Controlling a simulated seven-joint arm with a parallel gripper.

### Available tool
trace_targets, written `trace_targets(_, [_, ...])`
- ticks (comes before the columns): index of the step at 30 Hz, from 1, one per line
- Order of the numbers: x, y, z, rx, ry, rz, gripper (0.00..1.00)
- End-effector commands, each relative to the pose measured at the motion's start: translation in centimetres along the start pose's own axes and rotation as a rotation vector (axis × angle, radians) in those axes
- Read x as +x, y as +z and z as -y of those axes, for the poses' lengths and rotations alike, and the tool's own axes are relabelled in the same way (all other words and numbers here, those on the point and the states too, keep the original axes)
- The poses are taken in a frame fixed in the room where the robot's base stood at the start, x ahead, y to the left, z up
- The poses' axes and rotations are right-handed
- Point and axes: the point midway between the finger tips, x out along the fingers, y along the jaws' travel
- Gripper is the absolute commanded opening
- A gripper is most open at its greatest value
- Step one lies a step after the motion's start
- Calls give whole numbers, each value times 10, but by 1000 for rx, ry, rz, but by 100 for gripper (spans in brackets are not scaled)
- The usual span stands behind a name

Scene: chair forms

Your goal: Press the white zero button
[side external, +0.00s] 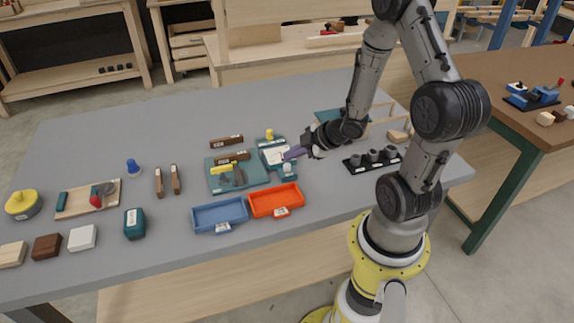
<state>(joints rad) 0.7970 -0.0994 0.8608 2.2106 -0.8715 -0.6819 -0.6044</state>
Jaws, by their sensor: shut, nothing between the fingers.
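A small teal device like a scale (264,144) with a pale top plate (273,157) stands right of the middle of the grey table. A small white patch (287,169) on its front side may be the zero button, but it is too small to be sure. The fingertips are over the device's right part, above and close to the white patch. I cannot tell whether they touch it. The fingers hide part of the device.
A teal tray (216,186) with tools lies left of the device. Blue (207,217) and orange (262,205) trays sit in front. A black holder with dark cylinders (354,165) stands right. A small yellow piece (269,134) is behind. The table's back left is clear.

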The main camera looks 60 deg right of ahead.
Motion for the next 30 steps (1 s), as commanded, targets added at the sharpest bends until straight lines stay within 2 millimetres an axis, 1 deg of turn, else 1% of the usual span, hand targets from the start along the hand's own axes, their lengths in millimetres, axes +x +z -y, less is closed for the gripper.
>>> trace_targets(14, [0, 0, 0, 0, 0, 0, 0])
trace_targets(22, [6, 4, 4, 1, -1, -1, 0])
trace_targets(30, [6, 4, 4, 0, 0, 0, 0])
